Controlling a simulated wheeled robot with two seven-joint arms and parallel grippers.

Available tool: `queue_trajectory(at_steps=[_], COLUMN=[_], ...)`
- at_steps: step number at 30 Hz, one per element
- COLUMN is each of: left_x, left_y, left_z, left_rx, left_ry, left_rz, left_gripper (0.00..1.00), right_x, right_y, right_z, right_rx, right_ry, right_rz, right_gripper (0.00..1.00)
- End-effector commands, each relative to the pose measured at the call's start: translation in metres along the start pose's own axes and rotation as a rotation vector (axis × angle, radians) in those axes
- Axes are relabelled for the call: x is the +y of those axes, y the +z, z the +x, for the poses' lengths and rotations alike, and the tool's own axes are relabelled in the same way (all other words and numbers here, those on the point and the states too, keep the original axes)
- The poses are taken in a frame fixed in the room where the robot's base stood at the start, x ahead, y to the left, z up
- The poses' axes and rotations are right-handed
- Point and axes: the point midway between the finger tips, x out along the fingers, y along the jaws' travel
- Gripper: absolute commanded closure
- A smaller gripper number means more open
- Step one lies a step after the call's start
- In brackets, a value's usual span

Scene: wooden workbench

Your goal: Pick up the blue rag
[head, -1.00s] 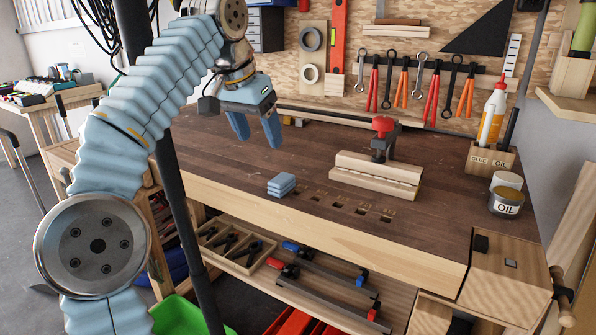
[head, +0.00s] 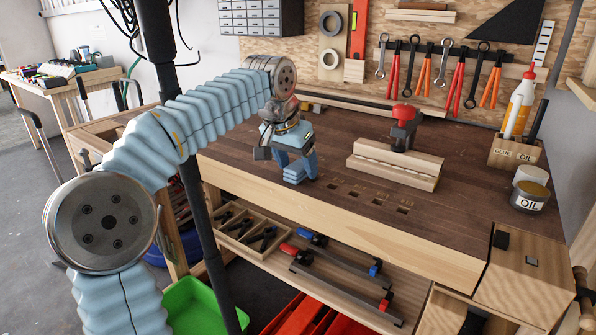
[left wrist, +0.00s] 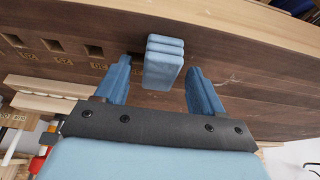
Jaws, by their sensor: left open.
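The blue rag (head: 295,173) is a small folded stack lying on the dark workbench top (head: 330,140), left of the row of square holes. It also shows in the left wrist view (left wrist: 163,62), between and just beyond the fingertips. My left gripper (head: 297,172) is low over the bench at the rag, with its fingers open. In the left wrist view its two blue fingers (left wrist: 160,82) stand on either side of the rag, with a gap on each side. In the head view the gripper partly hides the rag. My right gripper is not in view.
A glue bottle holder (head: 515,152) and an oil tin (head: 528,197) are at the far right. Tools hang on the back board. The bench's front edge (head: 350,233) is close to the rag.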

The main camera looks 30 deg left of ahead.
Motion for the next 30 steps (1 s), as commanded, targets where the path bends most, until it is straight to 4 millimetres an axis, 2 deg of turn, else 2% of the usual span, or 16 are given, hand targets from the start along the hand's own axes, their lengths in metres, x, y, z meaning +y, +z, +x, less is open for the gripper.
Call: queue_trajectory(at_steps=[8,11,18,21,30], left_x=[0.0004,0.0004,0.0003,0.0003,0.0005], left_y=[-0.0002,-0.0002,-0.0001,-0.0002,-0.0030], left_z=[0.0068,0.0067,0.0066,0.0065,0.0013], left_rx=[0.001,0.001,0.000,0.001,0.002], left_ry=[0.001,0.001,0.001,0.001,0.001], left_rz=[0.001,0.001,0.001,0.001,0.002], left_gripper=[0.32,0.44,0.81,0.92,0.92], right_x=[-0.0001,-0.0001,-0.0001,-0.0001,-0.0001], right_y=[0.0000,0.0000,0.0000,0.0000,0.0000], right_z=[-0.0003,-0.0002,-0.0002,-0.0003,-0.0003], right_rx=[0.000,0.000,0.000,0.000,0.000], right_ry=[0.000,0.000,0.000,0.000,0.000], right_rz=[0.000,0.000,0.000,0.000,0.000], right_gripper=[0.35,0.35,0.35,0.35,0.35])
